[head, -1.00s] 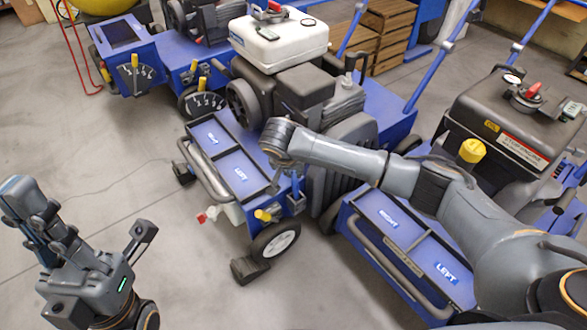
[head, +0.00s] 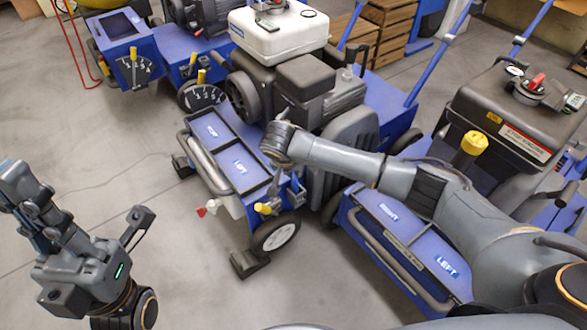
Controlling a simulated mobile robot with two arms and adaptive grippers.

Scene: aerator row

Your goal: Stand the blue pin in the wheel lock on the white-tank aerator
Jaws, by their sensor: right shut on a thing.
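The white-tank aerator (head: 283,36) stands at the centre, with a blue frame, black engine and front trays. Its near front wheel (head: 275,236) has a white hub, with a yellow-ended part (head: 263,209) just above it. My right gripper (head: 284,196) points down over the front corner beside this wheel. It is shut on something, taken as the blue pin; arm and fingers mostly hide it. I cannot make out the wheel lock clearly or tell whether the pin touches it. My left gripper (head: 78,196) is at the lower left, fingers spread, empty over the floor.
A black-topped aerator (head: 515,105) with a yellow cap stands close on the right, under my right arm. Another blue machine (head: 125,50) stands at the back left. Wooden crates (head: 388,22) are behind. A dark block (head: 249,264) lies by the wheel. The front-left floor is clear.

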